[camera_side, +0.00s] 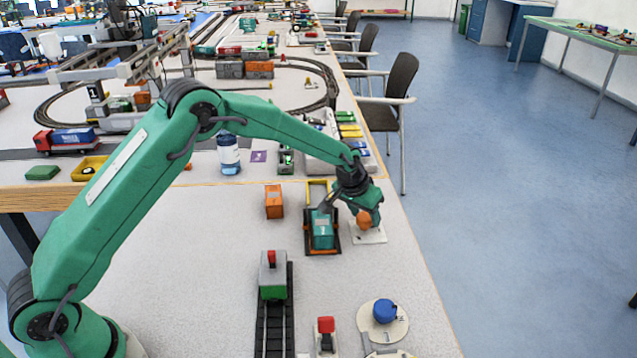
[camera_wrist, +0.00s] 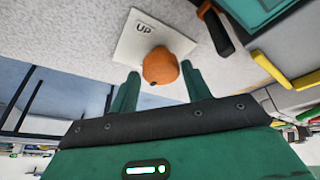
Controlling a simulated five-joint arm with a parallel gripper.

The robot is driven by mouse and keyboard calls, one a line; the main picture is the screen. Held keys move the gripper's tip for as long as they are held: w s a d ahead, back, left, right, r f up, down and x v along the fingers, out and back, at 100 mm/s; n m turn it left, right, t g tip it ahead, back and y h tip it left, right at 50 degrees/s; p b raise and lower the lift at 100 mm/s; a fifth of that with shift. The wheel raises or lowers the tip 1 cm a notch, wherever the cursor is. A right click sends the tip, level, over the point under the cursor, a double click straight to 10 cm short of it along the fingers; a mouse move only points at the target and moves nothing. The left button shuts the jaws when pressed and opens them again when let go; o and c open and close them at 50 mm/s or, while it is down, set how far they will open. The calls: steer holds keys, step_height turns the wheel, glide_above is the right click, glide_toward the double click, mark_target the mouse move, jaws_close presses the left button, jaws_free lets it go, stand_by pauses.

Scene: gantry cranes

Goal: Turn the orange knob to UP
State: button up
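The orange knob (camera_side: 364,220) sits on a white plate (camera_side: 375,236) near the table's right edge. In the wrist view the orange knob (camera_wrist: 161,66) shows a small dark spot on its lower edge. The white plate (camera_wrist: 132,46) there bears the word UP beyond the knob. My gripper (camera_wrist: 160,72) is open, with one green finger on each side of the knob and a narrow gap visible at both sides. In the side view my gripper (camera_side: 362,207) points down at the knob and partly hides its top.
A teal block (camera_side: 322,230) in a dark tray stands just left of the knob, close to my gripper. An orange block (camera_side: 274,202) is farther left. A blue knob (camera_side: 385,311) and a red-topped switch (camera_side: 326,327) are nearer the camera. The table between is clear.

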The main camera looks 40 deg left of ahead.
steer(key=c, duration=0.6)
steer(key=shift+o, duration=0.2)
steer(key=shift+a+m, duration=0.1)
steer(key=shift+m, duration=2)
steer(key=o, duration=0.9)
steer(key=shift+o, duration=0.2)
steer(key=shift+r, duration=0.15)
